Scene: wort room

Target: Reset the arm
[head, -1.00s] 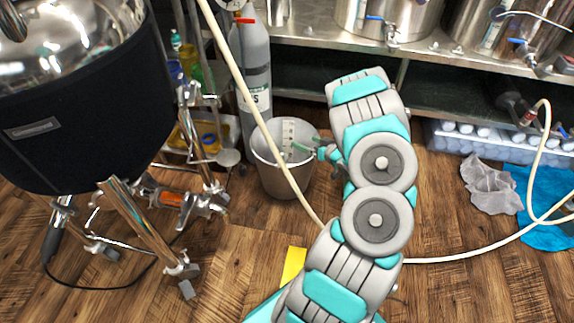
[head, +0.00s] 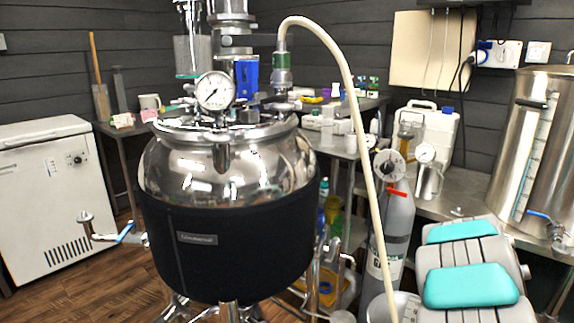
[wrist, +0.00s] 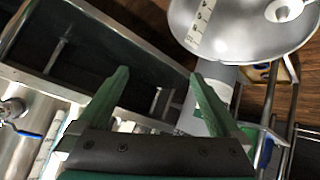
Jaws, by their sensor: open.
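My gripper (wrist: 160,75) shows in the wrist view with its two green fingers spread apart and nothing between them. Beyond the fingers at the upper right is a grey bucket (wrist: 238,40) with a white strip with markings (wrist: 200,24) inside. In the head view, segments of my arm with turquoise pads rise at the lower right; my gripper itself is out of that view. The bucket (head: 379,306) is only partly visible at the bottom edge there.
A steel kettle in a black jacket (head: 225,250) fills the head view's middle. A pale hose (head: 352,110) arches from it past a grey gas cylinder (head: 396,225). A steel bench (head: 450,205) carries a large pot (head: 540,150). A white freezer (head: 50,190) stands at left.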

